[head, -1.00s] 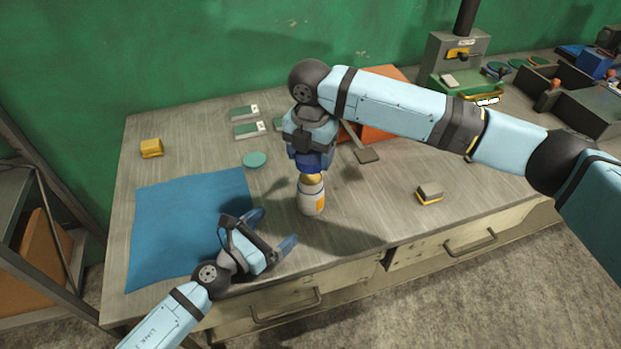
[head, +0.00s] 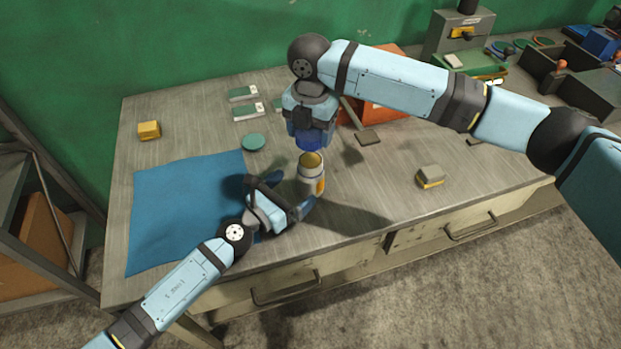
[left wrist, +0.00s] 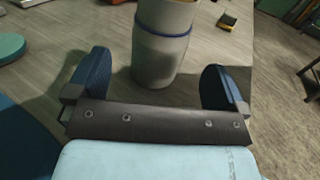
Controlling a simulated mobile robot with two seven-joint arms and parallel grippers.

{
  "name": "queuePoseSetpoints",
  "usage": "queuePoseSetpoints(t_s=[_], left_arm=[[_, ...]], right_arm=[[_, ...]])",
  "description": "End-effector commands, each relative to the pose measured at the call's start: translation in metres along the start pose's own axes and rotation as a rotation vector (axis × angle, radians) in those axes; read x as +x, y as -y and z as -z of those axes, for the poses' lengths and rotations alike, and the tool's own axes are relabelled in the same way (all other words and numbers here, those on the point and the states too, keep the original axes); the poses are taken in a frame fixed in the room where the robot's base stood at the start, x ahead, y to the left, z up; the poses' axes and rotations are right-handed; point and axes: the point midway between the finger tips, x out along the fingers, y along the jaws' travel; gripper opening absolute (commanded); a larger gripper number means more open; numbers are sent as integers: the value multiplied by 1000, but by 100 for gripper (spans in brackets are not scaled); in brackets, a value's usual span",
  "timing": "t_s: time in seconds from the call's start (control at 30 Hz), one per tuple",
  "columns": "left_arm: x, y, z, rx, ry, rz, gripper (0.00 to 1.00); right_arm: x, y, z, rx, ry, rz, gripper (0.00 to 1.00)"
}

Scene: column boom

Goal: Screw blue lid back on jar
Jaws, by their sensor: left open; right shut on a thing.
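The jar (head: 311,181) stands upright on the workbench, pale grey with an orange patch and a yellowish top. My right gripper (head: 309,137) is above it, shut on the blue lid (head: 308,143), only partly visible under the jaws. The lid appears just above the jar's top; any contact is hard to judge. My left gripper (head: 286,193) is open and low at the jar's left front. In the left wrist view the jar (left wrist: 163,50) is ahead, centred between the spread fingers of my left gripper (left wrist: 157,85), with clear space on both sides.
A blue mat (head: 180,210) lies left of the jar. A teal disc (head: 253,142) is behind it. A grey and yellow block (head: 430,176) lies to the right, a yellow block (head: 149,131) at the far left. An orange box (head: 385,115) stands behind my right arm.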

Motion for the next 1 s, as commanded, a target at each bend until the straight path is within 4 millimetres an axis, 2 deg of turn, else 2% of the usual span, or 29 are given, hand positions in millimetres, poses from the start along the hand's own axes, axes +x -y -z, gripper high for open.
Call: queuePoseSetpoints(t_s=[0.1,0.3,0.5,0.77,0.87,1.0], left_arm=[[24,0,-1,0,1,-1,99],[51,0,0,-1,0,-1,99],[62,0,0,-1,0,-1,99],[62,0,0,0,-1,-1,99],[62,0,0,0,-1,-1,80],[62,0,0,0,-1,-1,48]], right_arm=[[0,0,0,0,0,0,43],[0,0,0,0,0,0,43],[0,0,0,0,0,0,43],[0,0,0,0,0,0,43],[0,0,0,0,0,0,43],[0,0,0,0,0,0,43]])
